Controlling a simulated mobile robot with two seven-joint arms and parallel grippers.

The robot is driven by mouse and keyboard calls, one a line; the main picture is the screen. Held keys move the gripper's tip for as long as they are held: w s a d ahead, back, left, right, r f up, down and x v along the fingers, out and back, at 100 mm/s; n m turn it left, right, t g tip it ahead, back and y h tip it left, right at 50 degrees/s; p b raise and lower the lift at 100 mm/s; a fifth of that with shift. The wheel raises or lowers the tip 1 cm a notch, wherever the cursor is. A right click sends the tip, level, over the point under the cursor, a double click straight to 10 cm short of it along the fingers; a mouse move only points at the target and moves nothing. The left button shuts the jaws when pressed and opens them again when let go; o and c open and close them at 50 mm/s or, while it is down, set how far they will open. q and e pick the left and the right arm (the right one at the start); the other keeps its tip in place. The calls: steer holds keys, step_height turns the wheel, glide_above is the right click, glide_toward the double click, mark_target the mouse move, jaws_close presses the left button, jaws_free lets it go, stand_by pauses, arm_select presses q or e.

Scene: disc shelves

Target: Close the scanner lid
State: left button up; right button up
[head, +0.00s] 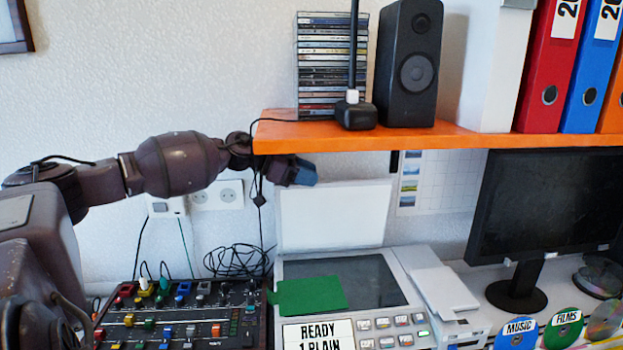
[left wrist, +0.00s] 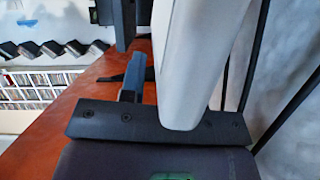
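The scanner (head: 345,280) stands at the lower middle of the head view. Its white lid (head: 335,215) is up, nearly upright behind the dark glass (head: 365,277). A green sheet (head: 308,296) lies over the glass's left part. My left gripper (head: 303,172) is at the lid's top left corner, just under the shelf; contact is unclear. In the left wrist view a pale slab (left wrist: 190,65), seemingly the lid, crosses close to my left gripper (left wrist: 150,85). One finger shows beside it, and the other is hidden, so the opening is unclear. My right gripper is not in view.
An orange shelf (head: 300,135) with a speaker (head: 408,62), discs (head: 331,62) and binders is just above the gripper. A mixer (head: 175,318) stands left of the scanner, loose cables (head: 240,260) behind it. A monitor (head: 545,205) stands on the right.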

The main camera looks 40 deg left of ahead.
arm_select(q)
steer(key=shift+w+d, duration=0.1)
steer(key=shift+w, duration=0.05)
jaws_close()
steer(key=shift+d, duration=0.1)
stand_by(0.9)
steer(key=shift+s, duration=0.2)
